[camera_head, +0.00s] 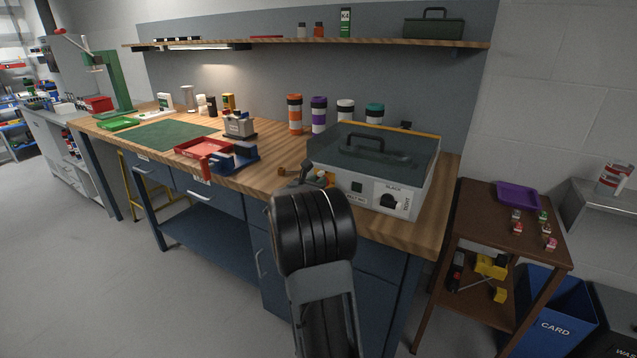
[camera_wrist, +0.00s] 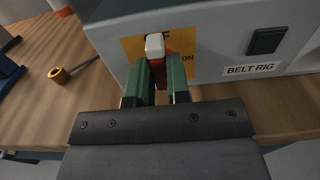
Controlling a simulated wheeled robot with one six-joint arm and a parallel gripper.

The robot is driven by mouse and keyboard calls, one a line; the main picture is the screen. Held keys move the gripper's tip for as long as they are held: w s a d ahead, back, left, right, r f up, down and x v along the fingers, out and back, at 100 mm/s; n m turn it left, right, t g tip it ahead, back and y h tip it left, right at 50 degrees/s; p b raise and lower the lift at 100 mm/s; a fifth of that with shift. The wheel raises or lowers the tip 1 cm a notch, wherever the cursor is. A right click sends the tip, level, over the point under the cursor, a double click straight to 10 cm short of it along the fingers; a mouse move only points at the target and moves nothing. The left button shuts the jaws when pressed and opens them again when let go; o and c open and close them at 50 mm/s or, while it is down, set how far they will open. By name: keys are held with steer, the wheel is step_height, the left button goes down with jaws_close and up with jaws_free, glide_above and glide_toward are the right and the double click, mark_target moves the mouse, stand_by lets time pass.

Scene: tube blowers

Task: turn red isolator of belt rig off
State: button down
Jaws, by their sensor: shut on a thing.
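The belt rig (camera_head: 428,163) is a grey box with a dark clear lid and handle on the workbench's right part. Its red isolator (camera_wrist: 158,62) shows in the wrist view on a yellow plate (camera_wrist: 182,42), a white tip (camera_wrist: 154,45) on its handle. The white tip points up in that picture, over the partly covered OFF label; ON is to the right. My gripper (camera_wrist: 158,82) is shut on the isolator, a green-padded finger on each side. In the head view my arm mostly hides the isolator and gripper.
On the rig's front are a dark rectangular switch (camera_wrist: 267,41) and a black knob (camera_head: 389,202). A brass-ended tool (camera_wrist: 60,75) lies on the wooden bench (camera_head: 268,150) left of the rig. A brown side table (camera_head: 483,215) stands right. Open floor lies left.

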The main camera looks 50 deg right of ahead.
stand_by(0.3)
steer(key=c, duration=1.1)
jaws_free()
steer(key=v, duration=1.4)
